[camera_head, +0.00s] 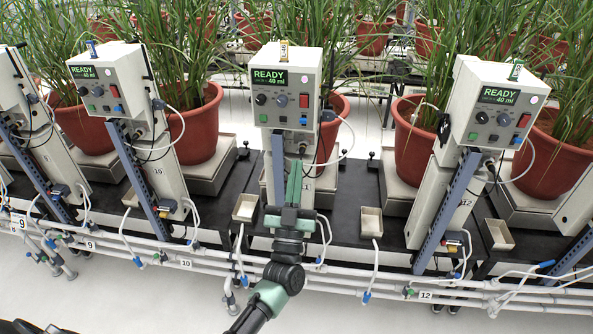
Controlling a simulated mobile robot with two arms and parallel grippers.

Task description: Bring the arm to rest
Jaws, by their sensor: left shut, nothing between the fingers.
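My left arm comes up from the bottom of the head view. Its gripper (294,178) points away from me, in front of the middle dosing unit (285,90). The fingers are together with nothing between them. They overlap the lower post of that unit in the picture; I cannot tell if they touch it. The unit's screen reads READY 40 ml. My right gripper is out of view.
Similar units stand to the left (107,90) and right (494,105). Red plant pots (200,127) stand behind them. Small beige trays (371,222) sit on the black bench edge. White pipes (190,252) run along its front. The pale floor (150,300) in front is clear.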

